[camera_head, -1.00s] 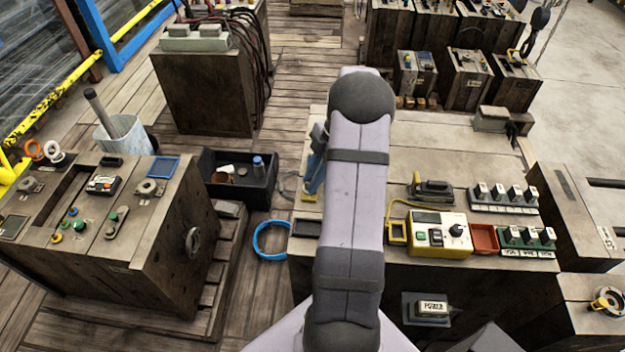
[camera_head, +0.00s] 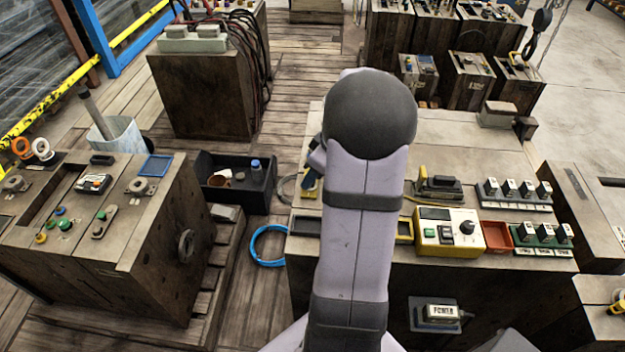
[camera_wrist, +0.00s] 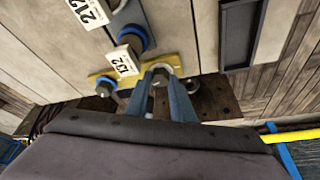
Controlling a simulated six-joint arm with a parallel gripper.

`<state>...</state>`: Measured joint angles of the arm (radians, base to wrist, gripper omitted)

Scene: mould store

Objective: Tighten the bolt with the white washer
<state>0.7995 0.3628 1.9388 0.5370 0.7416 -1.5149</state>
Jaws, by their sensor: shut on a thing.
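In the wrist view a yellow plate (camera_wrist: 188,64) lies on the pale bench top. My gripper (camera_wrist: 161,76) reaches over the plate's edge with its blue-grey fingers close together. A pale ring, which looks like the white washer (camera_wrist: 160,67), shows at the fingertips. My gripper is shut on what looks like its bolt, mostly hidden by the fingers. Left of it a bolt with a blue washer (camera_wrist: 104,86) stands at the plate's end. A blue ring (camera_wrist: 132,36) with a tag reading 132 (camera_wrist: 122,61) is behind. In the head view the arm partly hides my gripper (camera_head: 309,181).
A dark tray (camera_wrist: 241,35) lies right of the plate in the wrist view. In the head view a yellow meter box (camera_head: 447,232), a red tray (camera_head: 496,237) and switch rows stand on the bench's right. A black bin (camera_head: 236,182) and a blue hoop (camera_head: 268,245) are left of the bench.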

